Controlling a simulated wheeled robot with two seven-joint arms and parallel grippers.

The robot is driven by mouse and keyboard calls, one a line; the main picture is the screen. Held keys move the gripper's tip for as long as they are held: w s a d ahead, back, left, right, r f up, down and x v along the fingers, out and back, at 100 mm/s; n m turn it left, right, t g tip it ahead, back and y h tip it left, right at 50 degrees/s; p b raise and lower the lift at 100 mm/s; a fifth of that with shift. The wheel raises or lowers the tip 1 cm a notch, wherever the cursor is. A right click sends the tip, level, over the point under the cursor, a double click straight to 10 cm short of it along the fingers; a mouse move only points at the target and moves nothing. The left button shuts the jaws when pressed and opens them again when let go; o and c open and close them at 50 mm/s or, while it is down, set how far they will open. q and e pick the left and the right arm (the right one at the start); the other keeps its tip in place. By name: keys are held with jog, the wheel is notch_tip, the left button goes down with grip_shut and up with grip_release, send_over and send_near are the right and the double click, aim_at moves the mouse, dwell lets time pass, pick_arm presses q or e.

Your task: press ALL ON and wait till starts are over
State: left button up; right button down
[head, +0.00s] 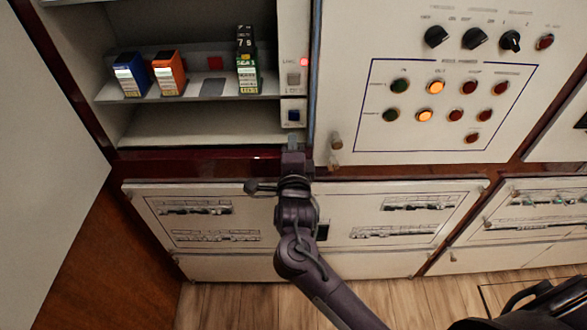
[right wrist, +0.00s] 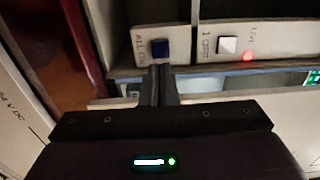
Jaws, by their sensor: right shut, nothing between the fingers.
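The ALL ON button is a dark blue square button (head: 293,115) on a pale plate at the right edge of the open cabinet. In the right wrist view the blue button (right wrist: 160,48) sits beside the lettering ALL ON. My right gripper (head: 293,143) is shut and empty, just below the button in the head view. Its fingertips (right wrist: 160,70) point at the button's lower edge in the right wrist view; I cannot tell whether they touch it. A white button (right wrist: 227,44) marked 1 OFF has a glowing red lamp (right wrist: 247,56) beside it.
The cabinet shelf holds a blue module (head: 130,75), an orange module (head: 168,73) and a stacked black-and-green module (head: 247,62). The panel (head: 345,70) to the right has knobs and several lamps, two lit orange. Drawers (head: 155,225) lie below.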

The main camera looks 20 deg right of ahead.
pick_arm(q)
jog(key=shift+w+d+f+b, duration=0.1)
jog(key=shift+w+f+b, duration=0.6)
jog(key=shift+w+f, duration=0.15)
pick_arm(e)
jog(key=shift+v, duration=2.9)
